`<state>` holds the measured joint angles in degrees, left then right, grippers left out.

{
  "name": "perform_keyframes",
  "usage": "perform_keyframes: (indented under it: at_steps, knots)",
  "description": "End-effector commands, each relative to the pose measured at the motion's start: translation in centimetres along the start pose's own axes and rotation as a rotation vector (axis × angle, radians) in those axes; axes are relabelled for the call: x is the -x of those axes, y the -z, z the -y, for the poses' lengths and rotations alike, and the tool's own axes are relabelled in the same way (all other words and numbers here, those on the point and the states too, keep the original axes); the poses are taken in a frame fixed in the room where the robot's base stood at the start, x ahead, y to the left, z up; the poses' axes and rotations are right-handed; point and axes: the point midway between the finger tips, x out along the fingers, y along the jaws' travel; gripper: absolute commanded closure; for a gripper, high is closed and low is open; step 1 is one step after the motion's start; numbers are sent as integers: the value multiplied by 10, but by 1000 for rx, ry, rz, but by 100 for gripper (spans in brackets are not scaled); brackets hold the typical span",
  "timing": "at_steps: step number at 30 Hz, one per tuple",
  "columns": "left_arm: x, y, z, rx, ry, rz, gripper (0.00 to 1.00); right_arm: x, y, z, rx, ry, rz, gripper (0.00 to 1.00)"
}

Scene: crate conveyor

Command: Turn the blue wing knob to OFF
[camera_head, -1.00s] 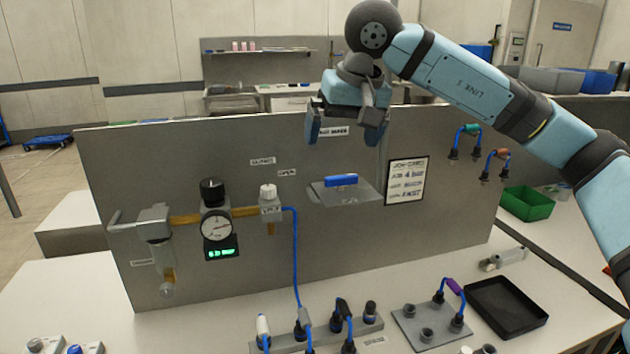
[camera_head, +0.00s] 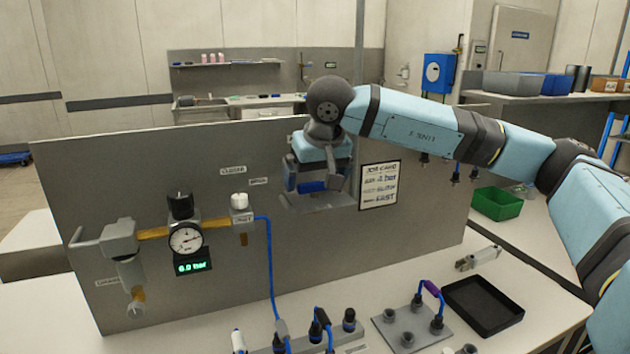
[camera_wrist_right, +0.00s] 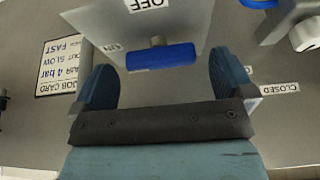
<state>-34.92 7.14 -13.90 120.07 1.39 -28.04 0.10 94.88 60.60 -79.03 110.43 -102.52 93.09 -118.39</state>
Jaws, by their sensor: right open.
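The blue wing knob (camera_head: 312,187) sits on a grey plate (camera_head: 318,203) fixed to the upright panel. In the right wrist view the knob (camera_wrist_right: 162,57) is a blue bar lying crosswise, one end near an upside-down ON label (camera_wrist_right: 115,48). An OFF label (camera_wrist_right: 148,4) is further up on the plate. My right gripper (camera_head: 312,178) is at the knob, its arm coming from the right. In the wrist view its fingers (camera_wrist_right: 162,72) are open, one beyond each end of the bar, with gaps on both sides. My left gripper is not in view.
Left on the panel are a pressure gauge (camera_head: 187,239), a white knob (camera_head: 239,201) and a blue hose (camera_head: 270,265). A job card (camera_head: 379,185) hangs right of the plate. Below are sockets with plugs, a black tray (camera_head: 483,306) and a green bin (camera_head: 497,204).

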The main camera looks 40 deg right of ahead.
Motion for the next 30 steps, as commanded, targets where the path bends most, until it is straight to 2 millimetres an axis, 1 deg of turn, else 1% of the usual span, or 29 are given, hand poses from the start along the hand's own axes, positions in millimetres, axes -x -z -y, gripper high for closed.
perform_keyframes:
  at_steps: [1, 4, 12, 13, 14, 15, 17, 18, 19, 26, 30]
  knots:
    - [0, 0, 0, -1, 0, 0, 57, -4, 0, 0, -1, -1, 1, 0]
    - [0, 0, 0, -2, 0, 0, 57, -9, 0, 0, 0, 0, 0, 0]
    - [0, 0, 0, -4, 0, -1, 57, -10, 0, 0, 0, 0, 0, 0]
    - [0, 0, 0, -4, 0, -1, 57, -10, 0, 0, 0, 0, 0, 5]
    - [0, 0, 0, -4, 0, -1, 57, -10, 0, 0, 0, 0, 0, 12]
    - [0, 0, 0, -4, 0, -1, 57, -10, 0, 0, 0, 0, 0, 21]
    - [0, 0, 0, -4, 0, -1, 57, -10, 0, 0, 0, 0, 0, 34]
    - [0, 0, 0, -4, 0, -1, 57, -10, 0, 0, 0, 0, 0, 44]
    - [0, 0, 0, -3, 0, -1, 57, -10, 0, 0, 0, 0, 0, 49]
    - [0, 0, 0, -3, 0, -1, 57, -10, 0, 0, -8, -4, 0, 49]
    - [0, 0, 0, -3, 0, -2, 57, -10, 0, 1, -41, -17, 0, 49]
